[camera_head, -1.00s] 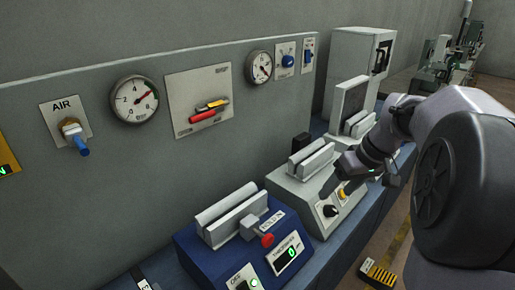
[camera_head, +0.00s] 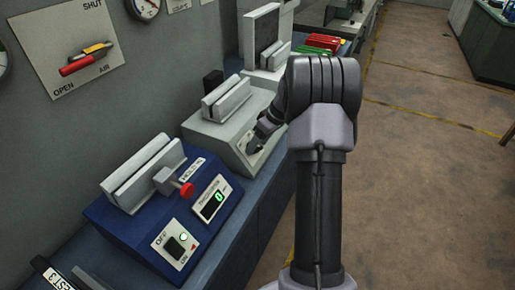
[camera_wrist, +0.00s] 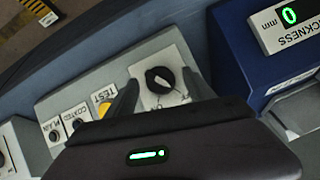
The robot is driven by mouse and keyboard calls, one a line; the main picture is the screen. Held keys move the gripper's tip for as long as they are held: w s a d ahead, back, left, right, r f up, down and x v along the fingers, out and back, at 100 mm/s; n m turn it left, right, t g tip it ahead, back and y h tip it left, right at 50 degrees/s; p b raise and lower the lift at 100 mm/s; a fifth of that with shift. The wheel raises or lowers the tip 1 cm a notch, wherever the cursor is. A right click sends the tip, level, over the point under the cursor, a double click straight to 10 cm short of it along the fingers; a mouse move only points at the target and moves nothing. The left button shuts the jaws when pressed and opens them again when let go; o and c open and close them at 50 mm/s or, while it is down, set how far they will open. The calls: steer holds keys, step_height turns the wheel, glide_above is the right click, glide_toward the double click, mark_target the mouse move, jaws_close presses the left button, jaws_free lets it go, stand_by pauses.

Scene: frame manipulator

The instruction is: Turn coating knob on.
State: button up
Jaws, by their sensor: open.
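A black round knob (camera_wrist: 159,80) with a white pointer mark sits on a white plate on the grey machine (camera_head: 215,137). Lettering beside it is partly hidden. My gripper (camera_wrist: 158,90) is open in the wrist view, with one dark finger on each side of the knob. I cannot tell whether the fingers touch it. In the head view my gripper (camera_head: 254,141) is low at the grey machine's front and hides the knob. A yellow button (camera_wrist: 104,108) marked TEST and small COATED and PLAIN fittings (camera_wrist: 80,141) are on the same panel.
The blue machine (camera_head: 160,200) stands close by with a green thickness display (camera_head: 212,204), a red knob (camera_head: 187,190) and an OFF/ON switch (camera_head: 174,246). Red and green items (camera_head: 322,42) lie further back. The floor (camera_head: 430,180) to the right is clear.

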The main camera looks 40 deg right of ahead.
steer(key=shift+w+a+f, duration=0.1)
steer(key=shift+f, duration=0.15)
steer(key=shift+c, duration=0.4)
